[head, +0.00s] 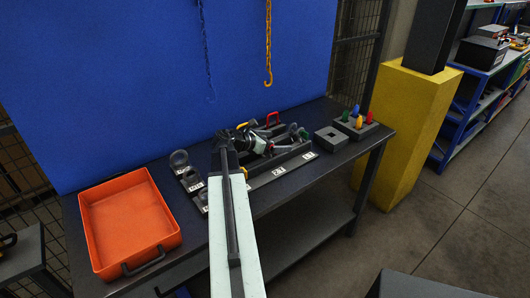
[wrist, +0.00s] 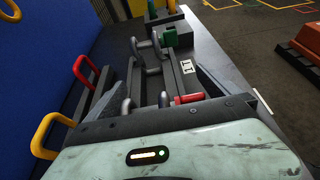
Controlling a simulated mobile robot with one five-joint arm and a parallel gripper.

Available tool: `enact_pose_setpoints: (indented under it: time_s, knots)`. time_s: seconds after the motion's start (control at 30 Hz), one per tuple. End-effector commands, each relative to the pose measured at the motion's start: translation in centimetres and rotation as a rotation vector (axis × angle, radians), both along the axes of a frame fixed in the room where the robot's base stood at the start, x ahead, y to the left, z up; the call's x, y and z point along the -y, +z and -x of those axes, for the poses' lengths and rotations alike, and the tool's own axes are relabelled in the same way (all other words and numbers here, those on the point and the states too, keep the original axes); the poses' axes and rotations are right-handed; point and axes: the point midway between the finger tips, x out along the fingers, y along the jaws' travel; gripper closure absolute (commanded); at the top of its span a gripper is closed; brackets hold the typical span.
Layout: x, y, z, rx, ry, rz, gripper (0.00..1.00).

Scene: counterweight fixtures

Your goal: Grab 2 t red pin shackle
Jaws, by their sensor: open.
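In the wrist view, a grey shackle with a red pin end (wrist: 190,99) lies in the dark rack (wrist: 176,78), close in front of my gripper. My gripper (wrist: 162,95) is open, its two jaws standing apart on either side of this shackle, with no visible grip on it. The palm hides the near part of the shackle and any label beside it. A green-pin shackle (wrist: 168,37) sits farther along the rack near a "1 t" label (wrist: 187,67). In the head view my gripper (head: 266,145) is over the rack, near a "2 t" label (head: 278,171); the red pin is not clear there.
Red (wrist: 85,68) and yellow (wrist: 48,135) handles stand left of the rack in the wrist view. An orange tray (head: 128,222) is at the bench's left. A grey square block (head: 331,138) and a holder with coloured pegs (head: 357,128) stand right. A yellow chain hook (head: 268,80) hangs behind.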

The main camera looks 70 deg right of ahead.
Motion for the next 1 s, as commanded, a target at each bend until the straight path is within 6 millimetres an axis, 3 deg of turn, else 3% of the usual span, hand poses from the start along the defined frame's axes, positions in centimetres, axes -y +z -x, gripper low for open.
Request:
enact_pose_setpoints:
  time_s: [0.13,0.3,0.4,0.73,1.0]
  knots:
    - [-0.1,0.1,-0.1,0.000,0.001,0.000,0.03]
    - [-0.1,0.1,-0.1,0.000,0.001,0.000,0.50]
    - [-0.1,0.1,-0.1,0.000,0.001,0.000,0.73]
    - [-0.1,1.0,-0.2,-0.001,0.002,0.001,0.73]
    - [-0.1,5.9,-0.2,-0.001,0.002,0.001,0.73]
